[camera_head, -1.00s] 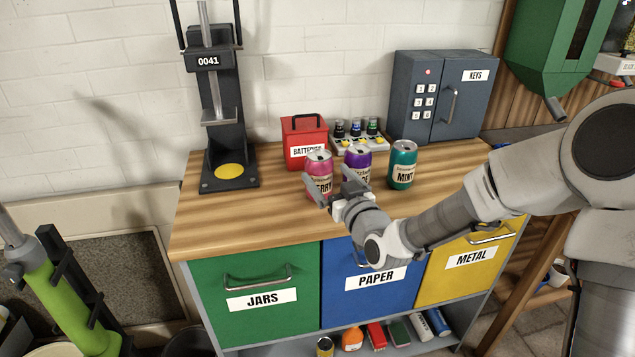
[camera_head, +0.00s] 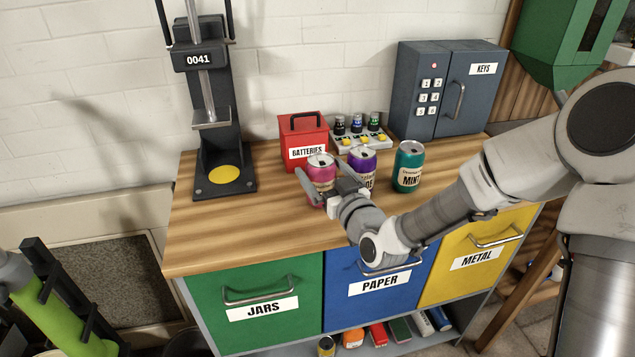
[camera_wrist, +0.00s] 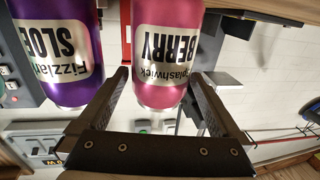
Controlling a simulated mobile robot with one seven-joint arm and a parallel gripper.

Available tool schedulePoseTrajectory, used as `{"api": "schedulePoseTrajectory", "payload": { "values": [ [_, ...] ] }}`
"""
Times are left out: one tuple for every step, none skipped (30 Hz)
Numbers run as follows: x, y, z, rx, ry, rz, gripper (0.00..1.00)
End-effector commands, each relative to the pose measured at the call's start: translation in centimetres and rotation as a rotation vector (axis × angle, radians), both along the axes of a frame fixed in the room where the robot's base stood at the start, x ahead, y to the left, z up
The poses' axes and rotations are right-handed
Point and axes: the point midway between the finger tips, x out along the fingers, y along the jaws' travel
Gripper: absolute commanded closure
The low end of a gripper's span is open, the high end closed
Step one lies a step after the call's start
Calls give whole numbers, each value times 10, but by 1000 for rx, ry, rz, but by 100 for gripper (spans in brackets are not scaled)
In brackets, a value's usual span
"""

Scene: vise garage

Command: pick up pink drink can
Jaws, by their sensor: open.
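The pink drink can (camera_head: 320,168), labelled BERRY, stands upright on the wooden worktop. My gripper (camera_head: 322,174) is open with its fingers on either side of the can, and part of the can is hidden behind them. In the wrist view, which is upside down, the pink can (camera_wrist: 166,55) shows between the two fingers of my gripper (camera_wrist: 161,78). I cannot tell whether either finger touches it. The purple can (camera_head: 362,164) stands close to the right of the pink one, near one finger; it also shows in the wrist view (camera_wrist: 62,50).
A teal MINT can (camera_head: 408,168) stands further right. Behind are a red BATTERIES box (camera_head: 303,135), a rack of small bottles (camera_head: 360,140) and a grey KEYS safe (camera_head: 440,95). A dark press (camera_head: 210,130) stands left. The worktop's front left (camera_head: 235,235) is clear.

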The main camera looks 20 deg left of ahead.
Motion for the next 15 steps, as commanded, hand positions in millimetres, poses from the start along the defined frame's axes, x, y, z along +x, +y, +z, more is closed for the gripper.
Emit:
{"api": "schedulePoseTrajectory", "payload": {
  "values": [
    [-1, 0, 0, 0, 1, 0, 0],
    [-2, -1, 0, 0, 1, 0, 0],
    [-2, -1, 0, -1, 1, 0, 0],
    [-2, -1, 0, -1, 1, 0, 0],
    [-3, -1, 0, -1, 1, 0, 0],
    [-3, -1, 0, -1, 1, 0, 0],
    [-3, -1, 0, -1, 1, 0, 0],
    [-3, -1, 0, -1, 1, 0, 0],
    [-3, -1, 0, -1, 1, 0, 0],
    [-3, -1, 0, -1, 1, 0, 0],
    [-3, -1, 0, -1, 1, 0, 0],
    [-3, -1, 0, -1, 1, 0, 4],
    [-3, -1, 0, -1, 1, 0, 9],
    [-3, -1, 0, -1, 1, 0, 14],
    [-3, -1, 0, 0, 0, 0, 22]
  ]
}}
